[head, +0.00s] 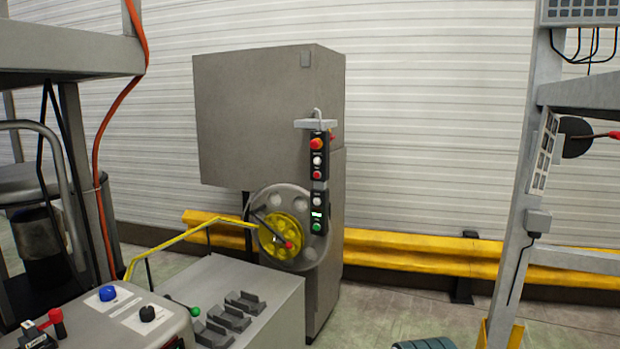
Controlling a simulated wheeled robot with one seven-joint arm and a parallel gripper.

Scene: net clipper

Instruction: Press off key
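A narrow black control panel (319,185) hangs upright from a grey bracket (316,124) at the right edge of a grey machine cabinet (260,105). From top to bottom it has a red mushroom button (316,143), a white button (316,160), a red button (316,175), another white button (316,201), a small lit green spot (316,213) and a green button (316,227). The labels are too small to read, so I cannot tell which key is marked off. My gripper is not in view.
A grey wheel with a yellow hub (284,238) sits beside the panel's lower end. A grey console (105,315) and low grey box (240,290) stand in front. A yellow rail (420,255) runs behind. A grey frame (530,180) stands right.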

